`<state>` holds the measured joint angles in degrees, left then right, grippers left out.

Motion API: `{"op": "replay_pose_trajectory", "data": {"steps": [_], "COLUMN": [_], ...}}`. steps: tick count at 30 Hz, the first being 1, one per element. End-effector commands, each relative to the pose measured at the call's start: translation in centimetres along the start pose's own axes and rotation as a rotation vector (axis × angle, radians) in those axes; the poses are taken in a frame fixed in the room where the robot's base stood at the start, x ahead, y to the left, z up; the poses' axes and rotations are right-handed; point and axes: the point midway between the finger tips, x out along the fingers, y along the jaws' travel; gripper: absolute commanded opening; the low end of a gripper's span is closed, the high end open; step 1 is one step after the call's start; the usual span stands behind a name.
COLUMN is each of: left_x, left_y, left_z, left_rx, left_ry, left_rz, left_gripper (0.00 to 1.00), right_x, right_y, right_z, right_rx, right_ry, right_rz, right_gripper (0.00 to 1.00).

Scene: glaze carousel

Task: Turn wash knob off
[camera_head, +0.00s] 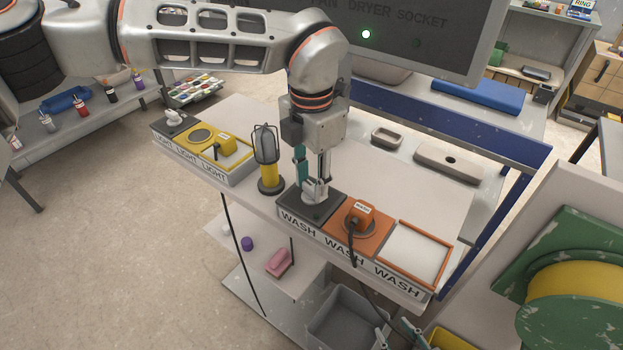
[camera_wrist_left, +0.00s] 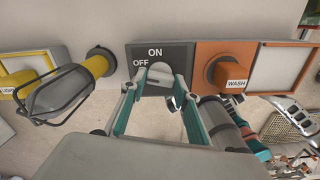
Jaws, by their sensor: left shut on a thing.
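The wash knob (camera_wrist_left: 160,73) is a pale grey-white knob on a dark panel (camera_wrist_left: 136,53) marked ON above and OFF to its left. In the head view the knob (camera_head: 314,193) is partly hidden by my gripper. My left gripper (camera_head: 316,181) reaches down from above and is shut on the knob. In the left wrist view its teal fingers (camera_wrist_left: 153,88) stand on both sides of the knob. The knob's exact pointing is hard to tell. My right gripper (camera_head: 397,335) shows only in part at the bottom edge, its teal tips apart, away from the panel.
Right of the panel is an orange block with a WASH plug (camera_head: 360,211) and cable, then an orange-framed white pad (camera_head: 415,252). A yellow caged lamp (camera_head: 267,160) stands close left of my left gripper. Yellow LIGHT units (camera_head: 202,137) are farther left. A grey bin (camera_head: 345,318) is below.

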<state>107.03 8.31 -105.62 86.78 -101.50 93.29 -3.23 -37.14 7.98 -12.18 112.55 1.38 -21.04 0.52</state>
Motion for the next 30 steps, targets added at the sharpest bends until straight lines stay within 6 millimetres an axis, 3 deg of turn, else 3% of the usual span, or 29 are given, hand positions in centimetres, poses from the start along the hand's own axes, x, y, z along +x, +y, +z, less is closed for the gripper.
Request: {"op": "replay_pose_trajectory", "data": {"steps": [12, 30], "left_x": [0.02, 0.01], "left_y": [-0.02, 0.00], "left_z": [0.00, 0.00], "left_rx": [-0.218, -0.261], "left_ry": [0.000, 0.000], "left_rz": [0.000, 0.000], "left_gripper": [0.09, 0.09], "right_x": [0.03, 0.06], "right_y": [-0.05, -0.08], "right_z": [0.16, 0.45], "right_rx": [0.000, 0.000], "right_ry": [-0.002, -0.007], "right_rz": [-0.001, -0.001], "right_gripper": [0.40, 0.40]}}
